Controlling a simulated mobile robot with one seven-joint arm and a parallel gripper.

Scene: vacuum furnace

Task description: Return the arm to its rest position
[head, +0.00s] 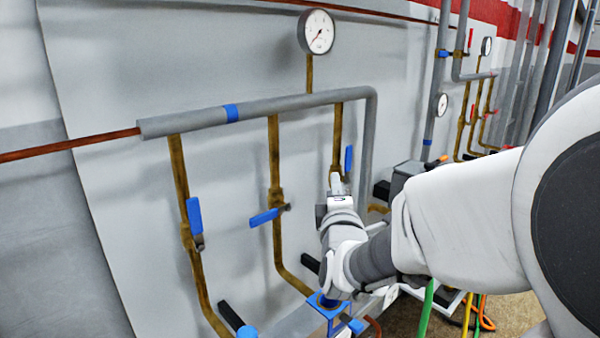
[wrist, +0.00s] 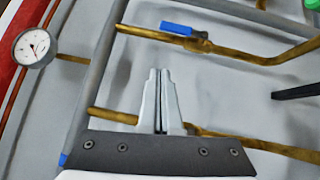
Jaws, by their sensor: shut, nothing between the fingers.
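My arm reaches in from the right of the head view, and my gripper (head: 338,184) is at the panel of pipes, in front of the right-hand brass pipe. In the wrist view my gripper (wrist: 158,74) has its two fingers together with nothing between them. The fingertips appear in front of the grey panel, between two brass pipes. A valve with a blue handle (head: 349,159) is close to the fingertips in the head view. Whether the fingers touch it cannot be told. A blue handle also shows in the wrist view (wrist: 175,29), apart from the fingers.
A grey horizontal pipe (head: 270,107) crosses the panel above brass pipes. Other blue handles are at the left (head: 194,215) and middle (head: 264,217). A pressure gauge (head: 317,32) is above. Green and orange hoses (head: 426,308) lie below my arm.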

